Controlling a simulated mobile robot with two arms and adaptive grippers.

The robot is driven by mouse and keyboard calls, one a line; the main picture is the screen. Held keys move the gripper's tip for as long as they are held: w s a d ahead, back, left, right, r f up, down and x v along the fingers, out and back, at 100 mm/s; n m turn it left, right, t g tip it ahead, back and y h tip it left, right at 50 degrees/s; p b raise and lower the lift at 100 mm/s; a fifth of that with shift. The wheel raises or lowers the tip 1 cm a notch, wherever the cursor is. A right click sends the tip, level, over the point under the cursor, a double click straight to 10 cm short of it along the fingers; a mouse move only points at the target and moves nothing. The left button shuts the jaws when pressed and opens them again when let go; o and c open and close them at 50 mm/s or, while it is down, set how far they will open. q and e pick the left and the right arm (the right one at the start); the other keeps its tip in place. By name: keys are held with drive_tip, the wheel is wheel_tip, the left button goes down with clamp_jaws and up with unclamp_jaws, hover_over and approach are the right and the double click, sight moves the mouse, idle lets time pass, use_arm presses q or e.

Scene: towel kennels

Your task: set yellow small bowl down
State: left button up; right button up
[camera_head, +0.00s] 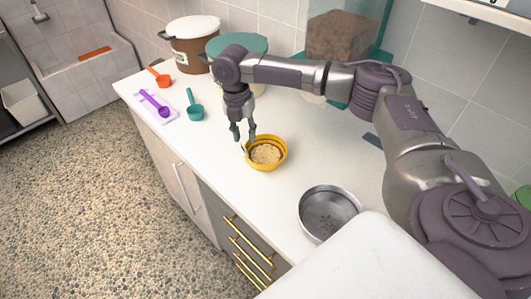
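The yellow small bowl (279,163) stands upright on the white counter, with pale grain-like food in it. My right gripper (244,138) points down at the bowl's left rim. Its two fingers show a gap between them, with the tips right at or just above the rim. I cannot tell whether a fingertip touches the bowl. My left gripper is out of view.
A metal bowl (328,190) stands nearer on the white counter (215,153). Teal (195,111), purple (155,103) and orange (159,77) scoops lie at the far left. Lidded containers (191,45) stand along the wall. Free counter surrounds the yellow bowl's front.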

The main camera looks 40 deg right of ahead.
sight(266, 154)
wheel_tip(266, 154, down, 4)
drive_tip(key=shift+f+p, duration=0.15)
drive_tip(key=shift+p, duration=0.3)
clamp_jaws()
